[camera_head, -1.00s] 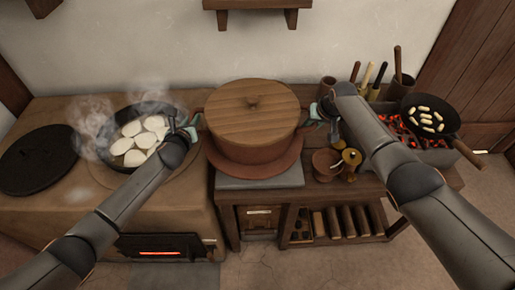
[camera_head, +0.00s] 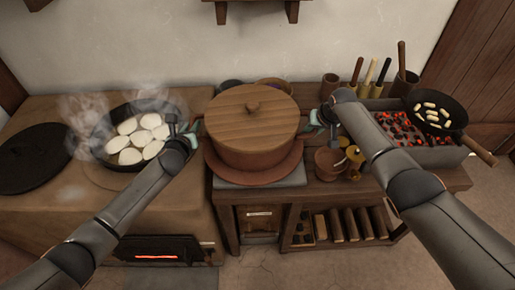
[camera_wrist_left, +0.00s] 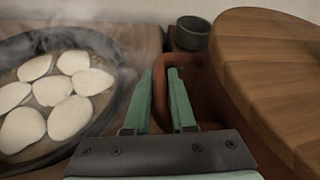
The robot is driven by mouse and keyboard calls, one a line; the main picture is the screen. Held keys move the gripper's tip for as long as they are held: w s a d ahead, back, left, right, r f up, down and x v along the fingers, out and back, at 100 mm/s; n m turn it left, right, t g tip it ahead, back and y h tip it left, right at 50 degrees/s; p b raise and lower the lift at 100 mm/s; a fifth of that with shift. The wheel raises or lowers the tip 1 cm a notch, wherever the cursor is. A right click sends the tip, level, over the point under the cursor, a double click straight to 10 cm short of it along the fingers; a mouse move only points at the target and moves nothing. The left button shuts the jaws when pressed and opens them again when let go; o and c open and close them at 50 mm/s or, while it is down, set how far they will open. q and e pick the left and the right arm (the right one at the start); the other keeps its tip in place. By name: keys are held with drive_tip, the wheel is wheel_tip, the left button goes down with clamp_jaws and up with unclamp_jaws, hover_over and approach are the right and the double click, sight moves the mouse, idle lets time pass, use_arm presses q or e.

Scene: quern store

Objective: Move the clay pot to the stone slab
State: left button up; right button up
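The clay pot (camera_head: 250,153) is reddish-brown, with a round wooden lid (camera_head: 252,112) and a wide rim or saucer around its base. It is upright over the grey stone slab (camera_head: 262,180), whose front edge shows below it. I cannot tell whether it touches the slab. My left gripper (camera_head: 193,136) is at the pot's left handle; in the left wrist view its green fingers (camera_wrist_left: 161,100) straddle the handle (camera_wrist_left: 160,75) and look closed on it. My right gripper (camera_head: 312,120) is at the pot's right side; its fingertips are too small to judge.
A steaming pan of white slices (camera_head: 138,138) and a black disc (camera_head: 33,158) are on the left stove. On the right are small copper vessels (camera_head: 328,163), a coal brazier (camera_head: 400,128), a pan (camera_head: 437,112) and utensil cups. Dark bowls (camera_head: 230,86) stand behind the pot.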

use_arm(q)
drive_tip(key=shift+o, duration=0.7)
drive_tip(key=shift+a+r, duration=0.1)
drive_tip(key=shift+a, duration=0.3)
use_arm(e)
drive_tip(key=shift+o, duration=0.7)
drive_tip(key=shift+s+d+f, duration=0.1)
drive_tip(key=shift+d, duration=0.15)
use_arm(q)
drive_tip(key=o, duration=0.3)
drive_tip(key=shift+d, duration=0.15)
use_arm(e)
drive_tip(key=o, duration=0.3)
drive_tip(key=shift+a, duration=0.1)
use_arm(q)
drive_tip(key=shift+d, duration=0.1)
use_arm(e)
drive_tip(key=shift+a, duration=0.1)
use_arm(q)
drive_tip(key=shift+s, duration=0.15)
use_arm(e)
drive_tip(key=shift+r, duration=0.2)
use_arm(q)
drive_tip(key=shift+v, duration=5.85)
use_arm(e)
drive_tip(key=shift+v, duration=5.95)
